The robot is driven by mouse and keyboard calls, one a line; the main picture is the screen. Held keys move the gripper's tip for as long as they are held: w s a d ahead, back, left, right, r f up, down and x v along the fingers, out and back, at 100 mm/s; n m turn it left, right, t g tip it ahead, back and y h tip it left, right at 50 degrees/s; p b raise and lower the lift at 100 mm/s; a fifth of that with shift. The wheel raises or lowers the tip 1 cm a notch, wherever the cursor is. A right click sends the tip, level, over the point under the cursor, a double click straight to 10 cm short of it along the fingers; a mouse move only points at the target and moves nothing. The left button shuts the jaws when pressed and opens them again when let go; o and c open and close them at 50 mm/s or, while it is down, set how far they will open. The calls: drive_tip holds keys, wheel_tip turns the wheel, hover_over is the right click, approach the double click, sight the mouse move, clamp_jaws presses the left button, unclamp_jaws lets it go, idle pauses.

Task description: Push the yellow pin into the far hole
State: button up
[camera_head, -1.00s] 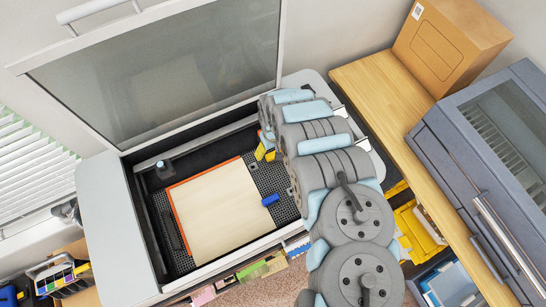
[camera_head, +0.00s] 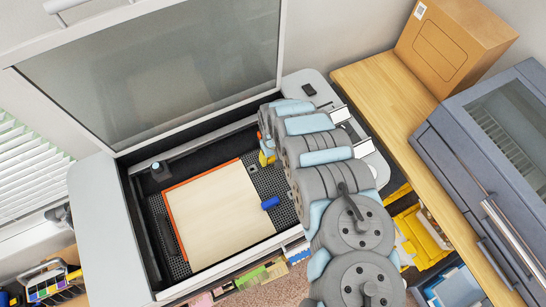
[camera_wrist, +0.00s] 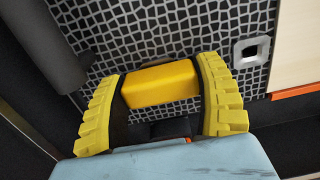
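The yellow pin (camera_wrist: 160,84) lies crosswise between the two ridged yellow fingers of my gripper (camera_wrist: 165,100) in the wrist view. The fingers appear to touch both its ends. In the head view my gripper (camera_head: 267,157) is mostly hidden by my arm, at the back right of the machine's bed. The pin's underside is hidden.
A pale sheet (camera_head: 222,215) with an orange back and left edge lies on the perforated bed. A blue pin (camera_head: 271,203) stands by its right edge. The raised lid (camera_head: 165,70) is behind, and the bed's walls surround it. A wooden counter (camera_head: 385,105) is on the right.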

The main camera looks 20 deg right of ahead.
drive_tip(key=c, duration=0.4)
drive_tip(key=shift+r, duration=0.2)
drive_tip(key=shift+r+p, duration=2.15)
drive_tip(key=shift+r, duration=0.3)
drive_tip(key=shift+d, duration=0.1)
